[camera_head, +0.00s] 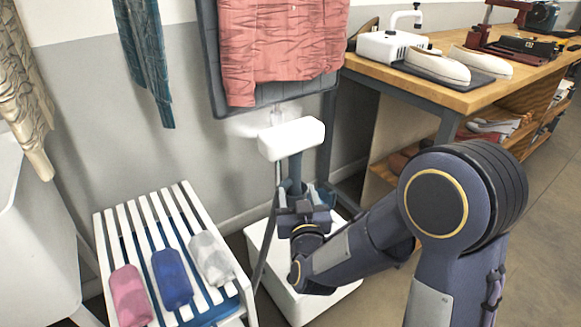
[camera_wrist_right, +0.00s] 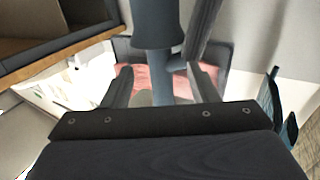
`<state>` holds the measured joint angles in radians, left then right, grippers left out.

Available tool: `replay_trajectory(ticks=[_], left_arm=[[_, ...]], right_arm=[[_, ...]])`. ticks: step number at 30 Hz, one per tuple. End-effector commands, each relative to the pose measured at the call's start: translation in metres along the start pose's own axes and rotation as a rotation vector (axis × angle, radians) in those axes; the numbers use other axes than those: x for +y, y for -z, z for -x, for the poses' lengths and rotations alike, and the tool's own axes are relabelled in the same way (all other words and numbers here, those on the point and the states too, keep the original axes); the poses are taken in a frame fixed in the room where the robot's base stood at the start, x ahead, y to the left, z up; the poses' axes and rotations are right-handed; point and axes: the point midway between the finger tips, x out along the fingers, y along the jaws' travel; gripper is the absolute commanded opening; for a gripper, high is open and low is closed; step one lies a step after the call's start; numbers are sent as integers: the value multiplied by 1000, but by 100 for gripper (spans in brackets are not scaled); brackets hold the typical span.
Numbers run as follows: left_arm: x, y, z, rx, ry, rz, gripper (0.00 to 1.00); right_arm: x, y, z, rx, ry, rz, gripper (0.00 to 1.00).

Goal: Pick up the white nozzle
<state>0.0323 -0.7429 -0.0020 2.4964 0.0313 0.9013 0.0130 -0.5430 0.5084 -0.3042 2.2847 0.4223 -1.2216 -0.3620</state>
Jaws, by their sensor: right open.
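The white nozzle (camera_head: 291,139) is a rounded white block on top of an upright dark blue-grey handle (camera_head: 296,170), in the middle of the head view. My right gripper (camera_head: 302,194) is just below the nozzle, at the handle. In the right wrist view the handle (camera_wrist_right: 156,24) passes between or in front of the spread fingers of my right gripper (camera_wrist_right: 163,82). The gripper is open, with space on both sides of the handle. I cannot tell whether a finger touches it. The nozzle is not clearly visible in the wrist view. My left gripper is out of view.
A pink garment (camera_head: 284,45) hangs on a dark board behind the nozzle. A white base (camera_head: 325,305) stands below. A slatted white rack (camera_head: 110,235) holds pink, blue and grey rolls at left. A wooden workbench (camera_head: 455,98) with shoes and tools stands at right.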

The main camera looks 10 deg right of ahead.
Motion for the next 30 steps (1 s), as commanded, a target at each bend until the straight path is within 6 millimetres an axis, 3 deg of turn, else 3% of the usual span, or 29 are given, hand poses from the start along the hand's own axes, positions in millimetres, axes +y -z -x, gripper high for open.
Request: replay_trajectory(ticks=[12, 21, 30], left_arm=[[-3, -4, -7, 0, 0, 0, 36], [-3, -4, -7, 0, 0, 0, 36], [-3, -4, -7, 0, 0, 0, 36]], right_arm=[[0, 4, -55, -1, 0, -1, 54], [0, 5, -60, -3, 2, -1, 54], [0, 5, -60, -3, 2, -1, 16]])
